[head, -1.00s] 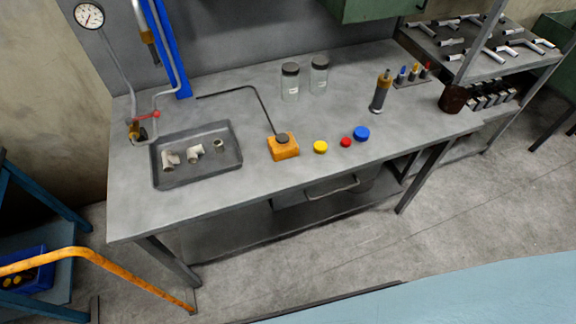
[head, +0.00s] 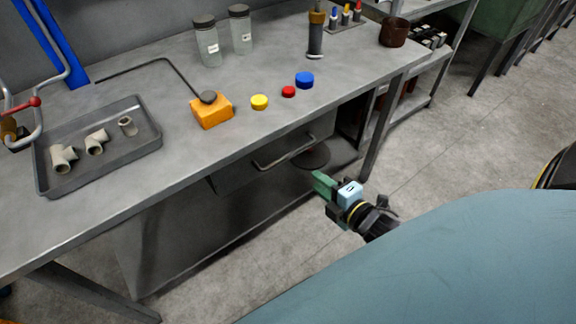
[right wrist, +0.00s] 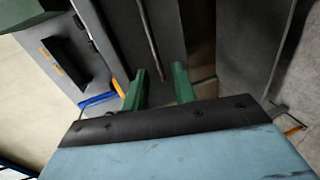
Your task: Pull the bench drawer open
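The bench drawer (head: 237,178) is a grey box front under the workbench's front edge, and it looks shut. Its bar handle (head: 286,155) runs along the front in the head view. My right gripper (head: 320,184) has green fingers and is in front of the bench, a little right of and below the handle, apart from it. In the right wrist view the two green fingers (right wrist: 161,78) are spread with nothing between them. A thin bar (right wrist: 149,42), which looks like the handle, lies ahead of the gap. My left gripper is not in view.
The grey workbench (head: 190,155) carries a tray (head: 150,153) of pipe fittings, an orange block (head: 212,112), coloured caps and two jars. A dark round disc (head: 312,156) is under the bench near the gripper. The floor in front is clear.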

